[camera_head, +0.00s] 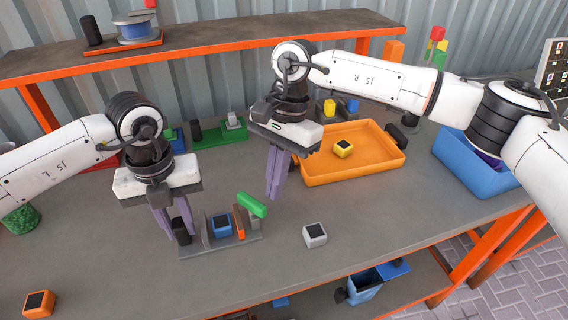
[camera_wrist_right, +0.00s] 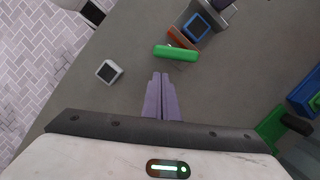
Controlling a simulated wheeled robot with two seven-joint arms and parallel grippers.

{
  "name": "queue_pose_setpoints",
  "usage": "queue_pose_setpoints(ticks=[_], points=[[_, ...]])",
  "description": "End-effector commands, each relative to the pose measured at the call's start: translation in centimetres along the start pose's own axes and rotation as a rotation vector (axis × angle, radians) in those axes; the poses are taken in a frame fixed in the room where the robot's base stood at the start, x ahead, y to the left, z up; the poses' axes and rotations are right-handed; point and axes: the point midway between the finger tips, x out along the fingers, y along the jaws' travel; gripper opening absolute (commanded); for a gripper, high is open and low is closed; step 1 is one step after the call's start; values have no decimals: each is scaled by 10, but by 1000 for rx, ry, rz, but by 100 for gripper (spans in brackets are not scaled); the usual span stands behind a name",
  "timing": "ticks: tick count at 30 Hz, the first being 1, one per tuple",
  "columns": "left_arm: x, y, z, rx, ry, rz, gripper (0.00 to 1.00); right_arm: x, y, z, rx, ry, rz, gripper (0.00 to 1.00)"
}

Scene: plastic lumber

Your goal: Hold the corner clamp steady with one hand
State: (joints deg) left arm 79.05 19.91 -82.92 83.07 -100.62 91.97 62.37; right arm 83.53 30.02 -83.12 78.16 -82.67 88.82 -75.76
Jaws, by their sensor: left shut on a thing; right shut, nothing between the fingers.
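The corner clamp (camera_head: 222,247) sits on the grey table, a low grey base with upright plates. A blue block (camera_head: 221,224) with a dark top is between its plates, beside an orange-brown strip (camera_head: 239,222). A green bar (camera_head: 251,206) lies slanted at its right end; it also shows in the right wrist view (camera_wrist_right: 176,52). My left gripper (camera_head: 176,232) is shut on the black part (camera_head: 182,232) at the clamp's left end; its fingers partly hide the grip. My right gripper (camera_head: 274,192) is shut and empty, above the table right of the clamp.
A grey-white block (camera_head: 315,235) with a dark top lies right of the clamp. An orange tray (camera_head: 352,170) holds a yellow block (camera_head: 343,149). A blue bin (camera_head: 465,160) stands at right. An orange block (camera_head: 39,303) lies front left. The front middle is clear.

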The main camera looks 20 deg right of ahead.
Motion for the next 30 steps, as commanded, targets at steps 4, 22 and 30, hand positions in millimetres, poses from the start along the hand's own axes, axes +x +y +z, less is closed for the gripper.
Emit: queue_pose_setpoints(ticks=[4, 22, 30], points=[[0, 0, 0, 0, 0, -1, 0, 4, 0, 14, 1, 0, 2, 0], [0, 0, 0, 0, -1, -1, 0, 5, 1, 18, 20, 0, -3, 0], [0, 0, 0, 0, -1, -1, 0, 5, 2, 19, 68, 0, -14, 0]])
